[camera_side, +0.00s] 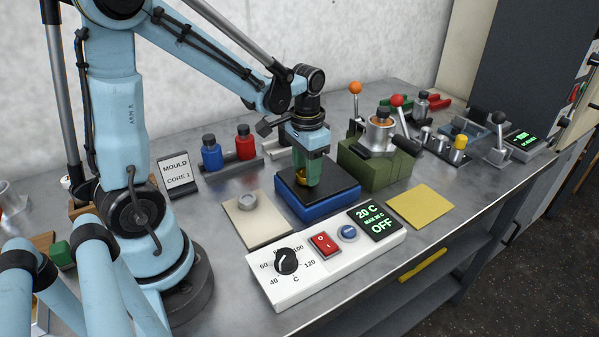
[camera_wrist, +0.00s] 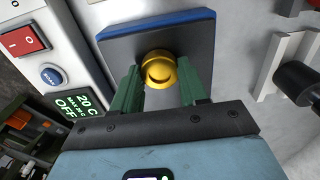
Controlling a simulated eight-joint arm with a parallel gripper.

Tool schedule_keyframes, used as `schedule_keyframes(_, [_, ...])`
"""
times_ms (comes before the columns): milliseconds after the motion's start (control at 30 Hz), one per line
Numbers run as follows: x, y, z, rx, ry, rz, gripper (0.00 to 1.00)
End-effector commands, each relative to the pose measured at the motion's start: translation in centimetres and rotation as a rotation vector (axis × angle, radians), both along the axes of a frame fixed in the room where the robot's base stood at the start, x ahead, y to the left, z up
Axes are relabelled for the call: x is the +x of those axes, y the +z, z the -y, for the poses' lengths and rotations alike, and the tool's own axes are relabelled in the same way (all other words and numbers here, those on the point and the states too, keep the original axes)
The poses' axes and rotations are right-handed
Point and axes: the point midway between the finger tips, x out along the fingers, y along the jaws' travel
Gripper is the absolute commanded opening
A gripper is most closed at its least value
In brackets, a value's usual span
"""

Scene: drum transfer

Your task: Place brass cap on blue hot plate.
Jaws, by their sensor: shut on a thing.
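The brass cap (camera_wrist: 159,69) is a small gold-coloured round piece between the green fingertips of my gripper (camera_wrist: 160,84). My gripper is shut on the cap and points down over the dark top of the blue hot plate (camera_side: 318,206). The hot plate also shows in the wrist view (camera_wrist: 108,50), with the cap over its middle. Whether the cap touches the plate top I cannot tell.
A white control box (camera_side: 325,262) with a dial, a red switch and a display reading 20 C and OFF stands in front. A cream pad with a grey ring (camera_side: 247,202) lies left. A green block (camera_side: 385,168) stands close right. A yellow pad (camera_side: 420,206) lies front right.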

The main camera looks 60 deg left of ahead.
Motion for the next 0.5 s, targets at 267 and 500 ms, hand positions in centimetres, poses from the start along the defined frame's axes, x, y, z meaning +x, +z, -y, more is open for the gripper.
schedule_keyframes(267, [0.00, -0.14, 0.02, 0.000, 0.000, 0.000, 0.07])
schedule_keyframes(500, [0.00, -0.44, 0.02, 0.000, 0.000, 0.000, 0.57])
